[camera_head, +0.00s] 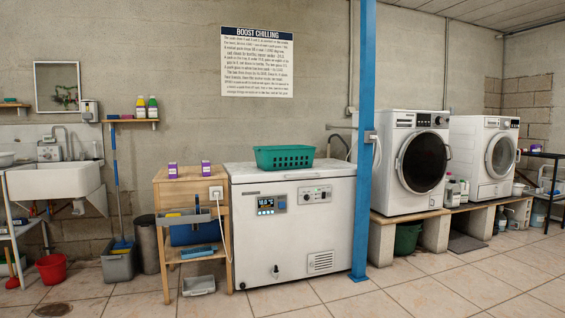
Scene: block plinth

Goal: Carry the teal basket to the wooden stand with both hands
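The teal basket (285,157) sits upright on the lid of a white chest freezer (260,245), towards the middle and back of the lid. It has rows of holes in its side, and its inside is mostly hidden. The wooden stand (168,184) is directly left of the freezer. Two small purple and white boxes (173,170) (206,167) are on its top, apart from each other. A grey bin and blue items hang or sit below its top. Neither of my grippers shows in the head view.
A blue post (364,140) rises at the freezer's right front corner. Two washing machines (411,163) (486,158) stand on a block plinth (436,232) to the right. A bucket (118,262) and a dark bin (147,244) stand left of the stand. The tiled floor in front is clear.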

